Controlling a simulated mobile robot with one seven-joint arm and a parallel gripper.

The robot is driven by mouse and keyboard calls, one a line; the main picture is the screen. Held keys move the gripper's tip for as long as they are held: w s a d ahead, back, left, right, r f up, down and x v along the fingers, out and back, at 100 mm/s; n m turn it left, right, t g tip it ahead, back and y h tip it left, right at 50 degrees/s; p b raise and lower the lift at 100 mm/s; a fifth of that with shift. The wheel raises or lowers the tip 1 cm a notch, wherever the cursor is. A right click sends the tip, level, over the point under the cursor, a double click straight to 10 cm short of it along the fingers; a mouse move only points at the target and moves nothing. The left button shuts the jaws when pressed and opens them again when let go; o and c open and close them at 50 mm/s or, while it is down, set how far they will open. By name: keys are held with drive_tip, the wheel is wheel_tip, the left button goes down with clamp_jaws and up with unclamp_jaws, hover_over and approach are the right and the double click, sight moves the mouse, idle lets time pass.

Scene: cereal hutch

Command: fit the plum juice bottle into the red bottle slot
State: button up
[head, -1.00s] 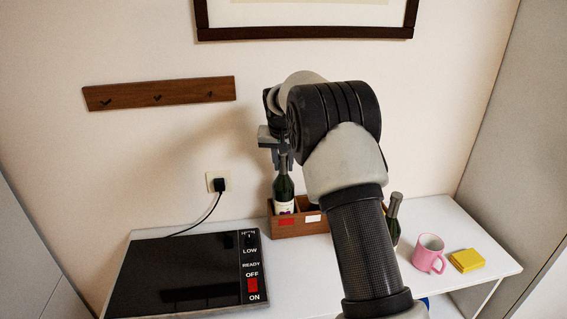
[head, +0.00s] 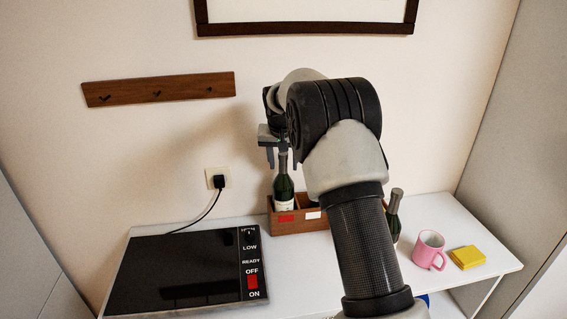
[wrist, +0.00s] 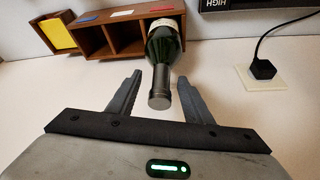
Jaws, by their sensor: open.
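A dark green bottle with a pale label (head: 284,188) stands upright in the left compartment of the wooden bottle box (head: 305,226), behind the red tag (head: 286,218). In the wrist view the bottle (wrist: 163,50) is in the compartment by the red tag (wrist: 162,8). My gripper (head: 277,158) is open at the bottle's neck. In the wrist view the open fingers (wrist: 157,95) lie on either side of the capped neck, with gaps visible. Lettering on the bottle is too small to read, and its base is hidden by the box.
A second dark bottle (head: 394,215) stands right of my arm, partly hidden. A pink mug (head: 429,249) and yellow block (head: 467,257) are at the right. A black cooktop (head: 185,272) fills the left. A wooden holder with a yellow panel (wrist: 58,33) stands beside the box.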

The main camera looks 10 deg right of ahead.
drive_tip(key=s+d+f+p+v, duration=0.1)
drive_tip(key=s+v, duration=0.1)
drive_tip(key=v, duration=1)
drive_tip(key=s+d+v, duration=0.1)
drive_tip(key=s+v, duration=0.2)
drive_tip(key=v, duration=0.9)
drive_tip(key=s+n+t+y+p, duration=0.1)
drive_tip(key=s+n+p, duration=0.1)
drive_tip(key=s, duration=2)
drive_tip(key=s+f+n+p, duration=0.1)
drive_tip(key=s+f, duration=0.3)
drive_tip(key=s, duration=0.6)
drive_tip(key=shift+d+f, duration=0.3)
drive_tip(key=shift+f, duration=0.1)
